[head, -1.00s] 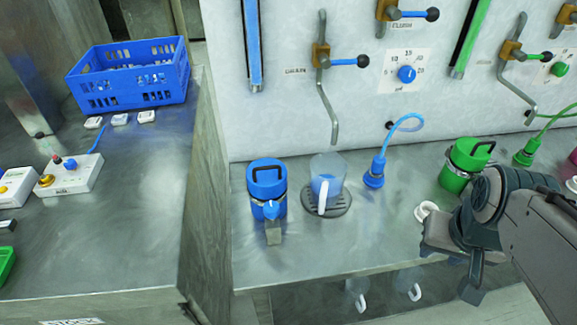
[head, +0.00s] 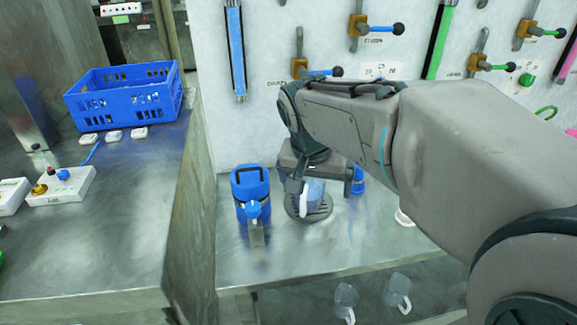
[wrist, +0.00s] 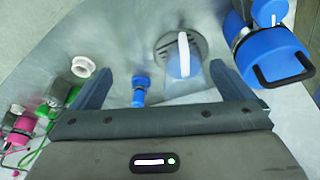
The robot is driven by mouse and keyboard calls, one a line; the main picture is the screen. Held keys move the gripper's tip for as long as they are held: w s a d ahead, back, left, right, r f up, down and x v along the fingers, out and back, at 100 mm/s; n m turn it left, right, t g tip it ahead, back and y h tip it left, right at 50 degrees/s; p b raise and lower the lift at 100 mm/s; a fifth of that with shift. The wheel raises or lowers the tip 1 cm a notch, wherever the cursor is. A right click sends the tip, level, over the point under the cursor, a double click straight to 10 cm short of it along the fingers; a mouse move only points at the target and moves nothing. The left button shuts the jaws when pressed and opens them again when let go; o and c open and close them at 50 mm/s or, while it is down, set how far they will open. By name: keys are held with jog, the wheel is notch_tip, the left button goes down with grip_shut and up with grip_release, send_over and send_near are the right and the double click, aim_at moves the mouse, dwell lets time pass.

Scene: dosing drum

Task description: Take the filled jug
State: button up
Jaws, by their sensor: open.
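The clear jug (head: 314,192) holds blue liquid and stands on a round dark drip grate (head: 320,212), its white handle facing the front. My gripper (head: 318,182) is over the jug and hides its upper part in the head view. In the wrist view the jug (wrist: 184,66) lies ahead between the two spread fingers, nearer the right one. My gripper (wrist: 160,70) is open and empty there. I cannot tell whether a finger touches the jug.
A blue canister (head: 250,190) with a spout stands close left of the jug. A blue hose connector (wrist: 140,90) is near the left finger in the wrist view. Valve levers (head: 322,72) are on the wall behind. Two clear jugs (head: 397,292) sit below the counter.

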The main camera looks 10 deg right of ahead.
jog(key=w+a+m+h+b, duration=0.15)
jog(key=w+m, duration=0.25)
jog(key=w, duration=0.4)
jog(key=shift+w+a+x, duration=0.15)
jog(key=shift+a+x, duration=0.05)
jog(key=shift+x, duration=1.95)
jog(key=shift+w+a+x, duration=0.15)
jog(key=shift+x, duration=1.95)
jog(key=shift+w+a+x, duration=0.2)
jog(key=shift+x, duration=1.95)
jog(key=c, duration=1.2)
jog(key=shift+c, duration=0.7)
jog(key=shift+r, duration=0.15)
